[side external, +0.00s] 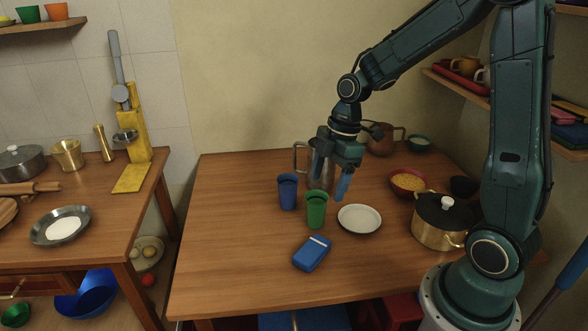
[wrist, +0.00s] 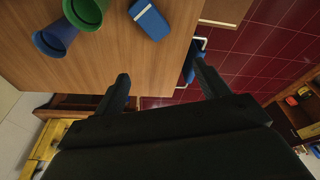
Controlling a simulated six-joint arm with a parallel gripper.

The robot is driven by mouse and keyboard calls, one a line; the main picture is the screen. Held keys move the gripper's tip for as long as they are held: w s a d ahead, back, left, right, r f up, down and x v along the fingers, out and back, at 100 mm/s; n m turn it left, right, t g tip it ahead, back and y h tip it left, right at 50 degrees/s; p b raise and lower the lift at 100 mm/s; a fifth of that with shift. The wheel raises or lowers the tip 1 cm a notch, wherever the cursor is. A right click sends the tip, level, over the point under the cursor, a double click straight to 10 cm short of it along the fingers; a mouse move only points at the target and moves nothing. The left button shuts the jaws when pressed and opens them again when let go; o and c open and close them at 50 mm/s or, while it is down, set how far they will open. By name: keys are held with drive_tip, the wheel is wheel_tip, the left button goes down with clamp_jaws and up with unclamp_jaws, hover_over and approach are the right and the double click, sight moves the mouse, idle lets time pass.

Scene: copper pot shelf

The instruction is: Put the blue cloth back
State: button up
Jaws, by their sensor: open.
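The blue cloth (side external: 312,253) looks like a thick folded pad with a pale stripe. It lies on the front part of the wooden table (side external: 225,240), in front of the green cup. In the wrist view the cloth (wrist: 149,22) is at the top, beyond my fingers. My gripper (side external: 331,188) is above the table, behind the green cup and the white plate, well apart from the cloth. Its fingers (wrist: 160,78) are spread, with nothing between them.
A blue cup (side external: 287,191) and a green cup (side external: 316,209) stand behind the cloth. A white plate (side external: 359,219) and a brass pot (side external: 438,227) are to its right. The table's front left is clear. Something blue (wrist: 190,64) shows by a pale bar beyond the table edge.

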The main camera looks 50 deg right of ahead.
drive_tip(key=s+a+r+m+t+h, duration=0.1)
drive_tip(key=s+a+r+m+t, duration=0.1)
drive_tip(key=s+r+m, duration=0.4)
drive_tip(key=s+a+r+m+t+h, duration=0.1)
drive_tip(key=s+a+r+m+t, duration=0.1)
drive_tip(key=s+r+m, duration=0.5)
drive_tip(key=s+a, duration=0.1)
drive_tip(key=s, duration=0.2)
drive_tip(key=shift+s, duration=0.15)
